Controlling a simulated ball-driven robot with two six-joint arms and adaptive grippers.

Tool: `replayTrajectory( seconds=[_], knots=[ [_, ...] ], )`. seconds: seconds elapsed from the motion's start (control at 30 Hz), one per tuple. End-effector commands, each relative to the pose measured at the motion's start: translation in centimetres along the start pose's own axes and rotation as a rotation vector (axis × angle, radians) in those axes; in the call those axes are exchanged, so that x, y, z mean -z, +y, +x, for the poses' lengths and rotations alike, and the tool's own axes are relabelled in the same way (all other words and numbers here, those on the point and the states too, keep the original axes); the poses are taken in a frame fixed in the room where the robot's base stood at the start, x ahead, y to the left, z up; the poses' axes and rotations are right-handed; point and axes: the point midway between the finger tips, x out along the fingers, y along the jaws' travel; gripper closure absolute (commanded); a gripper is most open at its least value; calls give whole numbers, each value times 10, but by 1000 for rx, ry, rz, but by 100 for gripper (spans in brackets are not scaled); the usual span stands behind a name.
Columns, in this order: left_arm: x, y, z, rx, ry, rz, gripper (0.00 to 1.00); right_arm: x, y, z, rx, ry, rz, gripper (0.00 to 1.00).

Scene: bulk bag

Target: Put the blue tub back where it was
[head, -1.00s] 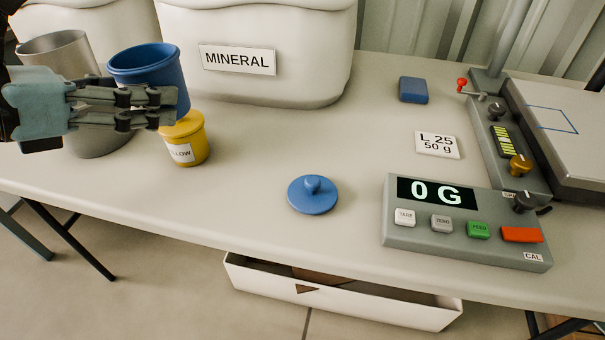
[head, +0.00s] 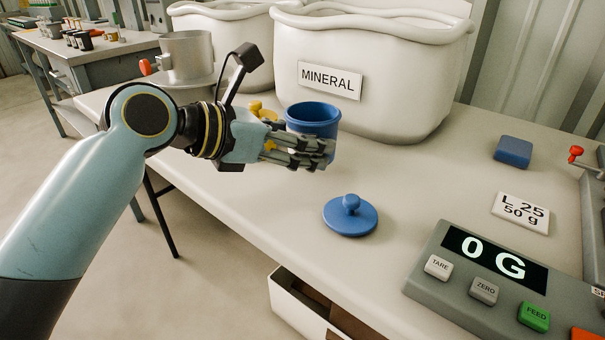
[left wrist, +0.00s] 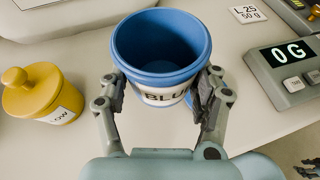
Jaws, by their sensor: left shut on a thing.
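The blue tub (head: 313,118) is upright and open at the top, with no lid on it. My left gripper (head: 326,152) is shut on its side; in the left wrist view the fingers (left wrist: 160,95) clasp the tub (left wrist: 163,45) on both sides, over its label. I cannot tell whether its base touches the table. The blue lid (head: 350,216) with a round knob lies on the table in front of the tub. The yellow tub (head: 268,114) with its lid stands just left of it, partly hidden by my gripper; it shows fully in the left wrist view (left wrist: 40,98).
The white MINERAL bag (head: 370,75) stands behind the tub. A metal pot (head: 190,58) is at the back left. A blue block (head: 513,151), the L 25 card (head: 521,212) and the control box (head: 490,275) are to the right. An open drawer (head: 300,305) juts out below.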

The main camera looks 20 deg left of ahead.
Motion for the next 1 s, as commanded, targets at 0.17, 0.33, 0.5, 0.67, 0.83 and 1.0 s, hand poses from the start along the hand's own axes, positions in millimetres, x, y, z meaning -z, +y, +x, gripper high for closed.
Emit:
replayTrajectory(
  seconds=[0.17,0.33,0.5,0.67,0.83,1.0],
  knots=[
    [20,33,30,-1,2,-1,79,-8,3,21,-5,-13,-3,59],
    [23,46,41,0,0,-1,79,-11,5,26,-7,-16,-5,59],
    [37,46,48,1,1,-3,79,-14,6,34,-9,-24,-6,59],
    [61,45,58,0,2,-3,79,-15,8,46,-12,-35,-7,59],
    [59,45,57,-1,-1,0,79,1,15,42,-20,-13,-10,59],
    [60,45,57,-1,-1,-2,79,2,18,41,-24,-11,-12,59]
  ],
)
